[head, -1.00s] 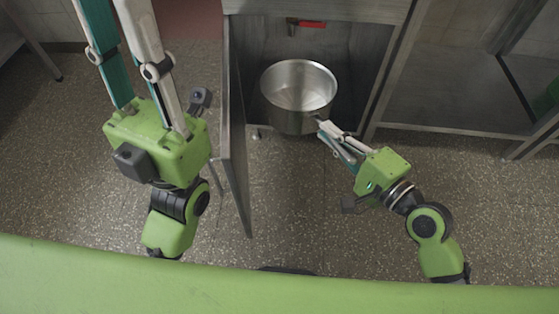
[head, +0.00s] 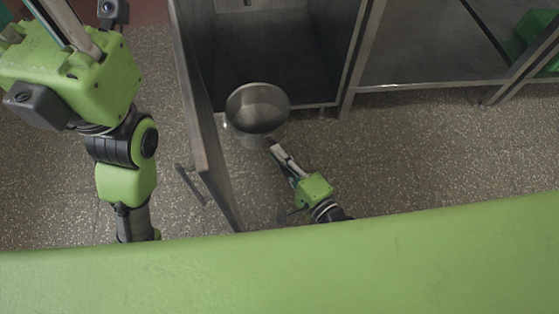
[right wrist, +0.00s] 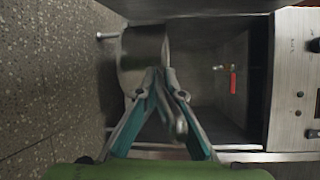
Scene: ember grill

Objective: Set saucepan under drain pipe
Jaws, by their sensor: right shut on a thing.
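The steel saucepan (head: 257,92) is at the front of the open cabinet bay, near its floor edge; it looks upright and empty. My right gripper (head: 274,148) is shut on the saucepan's handle, on the near side of the pan. The drain pipe (right wrist: 218,68) with a red lever shows inside the cabinet there, apart from the pan. My left gripper (head: 65,45) is at the upper left, its fingertips outside the head view.
The open cabinet door (head: 203,130) stands just left of the saucepan. A steel frame with a low shelf (head: 430,65) is to the right, with a green container (head: 535,35) at the far right. The floor right of my right gripper is clear.

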